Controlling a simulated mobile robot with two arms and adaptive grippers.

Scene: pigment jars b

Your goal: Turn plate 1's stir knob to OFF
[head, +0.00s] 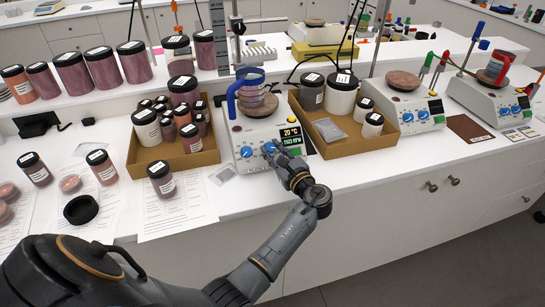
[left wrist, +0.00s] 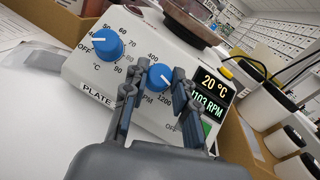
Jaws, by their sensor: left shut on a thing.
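The stir knob (head: 269,146) is the right blue knob on the hot plate with the lit display (head: 291,137). In the left wrist view this stir knob (left wrist: 160,76) lies between my left gripper's fingertips (left wrist: 156,86), and the gripper is shut on it. A small white mark shows on the knob; its exact setting is hard to read. The display (left wrist: 212,95) reads 20 °C and about 1103 RPM. A label reads PLATE (left wrist: 97,94); its number is hidden by a finger. In the head view my left gripper (head: 280,157) reaches the plate's front. My right gripper is out of view.
The left blue temperature knob (left wrist: 106,42) is close beside my fingers. A vessel with a blue handle (head: 250,90) stands on the plate. Cardboard trays of jars (head: 172,160) (head: 345,145) flank it closely. Two more hot plates (head: 402,108) (head: 490,98) stand to the right.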

